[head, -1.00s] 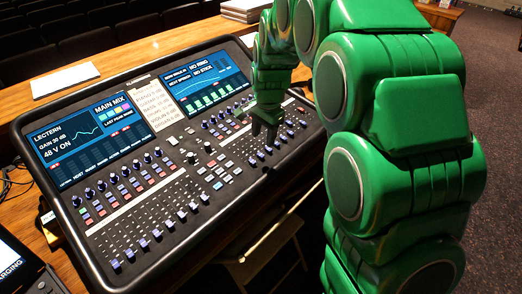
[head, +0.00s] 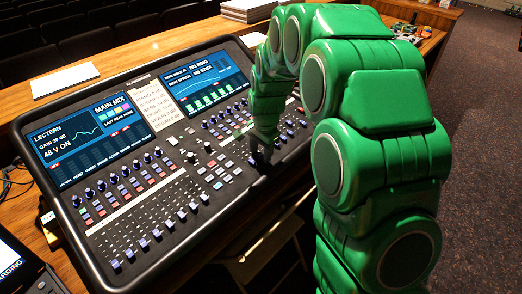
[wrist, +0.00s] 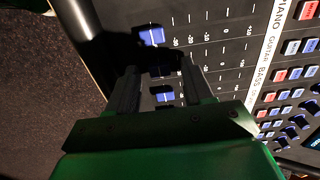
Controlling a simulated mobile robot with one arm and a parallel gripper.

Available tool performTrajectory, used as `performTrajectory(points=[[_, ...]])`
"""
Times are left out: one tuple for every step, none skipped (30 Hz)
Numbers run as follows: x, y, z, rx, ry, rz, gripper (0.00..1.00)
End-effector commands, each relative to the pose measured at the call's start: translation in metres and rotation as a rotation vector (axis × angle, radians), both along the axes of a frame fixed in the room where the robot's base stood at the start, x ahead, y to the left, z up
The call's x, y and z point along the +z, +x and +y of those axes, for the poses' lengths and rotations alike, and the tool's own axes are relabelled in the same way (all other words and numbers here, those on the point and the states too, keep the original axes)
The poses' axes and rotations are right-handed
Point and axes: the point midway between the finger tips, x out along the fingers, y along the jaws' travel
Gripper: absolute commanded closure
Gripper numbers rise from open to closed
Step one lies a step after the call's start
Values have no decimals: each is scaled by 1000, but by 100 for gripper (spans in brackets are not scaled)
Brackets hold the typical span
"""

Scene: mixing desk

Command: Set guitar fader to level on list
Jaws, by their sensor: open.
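My gripper (head: 262,160) is low over the right fader bank of the mixing desk (head: 103,250). In the wrist view my gripper (wrist: 160,68) is open, its two fingers on either side of a shadowed fader cap (wrist: 161,73); contact cannot be told. A lit blue cap (wrist: 152,36) lies just beyond the fingertips, and another cap (wrist: 165,97) lies nearer the palm. The GUITAR label (wrist: 272,42) sits between PIANO and BASS, roughly in line with the lit blue cap; the exact lane is uncertain. The paper list (head: 160,98) lies between the screens, its levels too small to read.
The left fader bank (head: 150,215) with several caps is clear of my arm. Coloured buttons and knobs (wrist: 290,130) lie right of the labels in the wrist view. The desk's dark edge (wrist: 85,40) borders carpeted floor. Papers (head: 248,8) lie behind.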

Motion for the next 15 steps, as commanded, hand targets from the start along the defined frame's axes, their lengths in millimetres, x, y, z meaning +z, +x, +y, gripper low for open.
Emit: performTrajectory(points=[[0, 0, 0, 0, 0, 0, 49], [0, 0, 0, 0, 0, 0, 49], [0, 0, 0, 0, 0, 0, 49], [0, 0, 0, 0, 0, 0, 49], [0, 0, 0, 0, 0, 0, 54], [0, 0, 0, 0, 0, 0, 60], [0, 0, 0, 0, 0, 0, 64], [0, 0, 0, 0, 0, 0, 69], [0, 0, 0, 0, 0, 0, 75], [0, 0, 0, 0, 0, 0, 80], [0, 0, 0, 0, 0, 0, 84], [0, 0, 0, 0, 0, 0, 90], [0, 0, 0, 0, 0, 0, 95], [0, 0, 0, 0, 0, 0, 100], [0, 0, 0, 0, 0, 0, 100]])
